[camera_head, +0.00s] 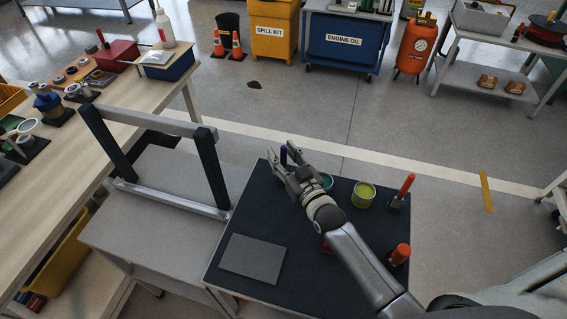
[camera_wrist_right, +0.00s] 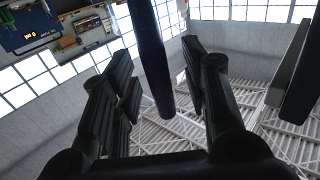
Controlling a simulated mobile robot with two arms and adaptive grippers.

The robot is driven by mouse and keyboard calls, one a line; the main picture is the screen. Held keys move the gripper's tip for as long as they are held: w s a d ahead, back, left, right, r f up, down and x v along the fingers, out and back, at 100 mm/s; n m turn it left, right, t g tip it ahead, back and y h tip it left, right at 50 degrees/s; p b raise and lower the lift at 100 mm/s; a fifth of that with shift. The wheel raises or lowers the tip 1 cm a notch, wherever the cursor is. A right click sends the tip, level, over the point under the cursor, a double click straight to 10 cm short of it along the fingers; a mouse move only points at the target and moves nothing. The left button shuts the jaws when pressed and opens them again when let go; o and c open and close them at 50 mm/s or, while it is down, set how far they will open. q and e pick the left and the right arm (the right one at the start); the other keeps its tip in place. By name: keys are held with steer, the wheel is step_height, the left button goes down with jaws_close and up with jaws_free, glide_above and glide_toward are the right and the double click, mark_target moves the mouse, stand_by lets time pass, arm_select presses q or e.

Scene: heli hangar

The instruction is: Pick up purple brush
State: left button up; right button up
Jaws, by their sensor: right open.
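The purple brush (camera_head: 284,155) stands upright at the far side of the dark-topped table (camera_head: 243,217), and its lower part is hidden by my gripper. My right gripper (camera_head: 281,152) is open at the brush, with its fingers to either side of it. In the right wrist view the dark purple handle (camera_wrist_right: 151,60) hangs between the two spread fingers (camera_wrist_right: 160,82), with a visible gap to each. My left gripper does not show.
A teal pot (camera_head: 326,181), a yellow-green pot (camera_head: 363,195) and orange-handled tools (camera_head: 405,187) (camera_head: 400,254) stand close to my right arm. A grey plate (camera_head: 252,258) lies nearby. A metal frame (camera_head: 165,187) stands to the left.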

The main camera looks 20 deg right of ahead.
jaws_close()
steer(key=shift+r, duration=0.15)
step_height(320, 180, up, 10)
steer(key=shift+f, duration=0.1)
stand_by(0.6)
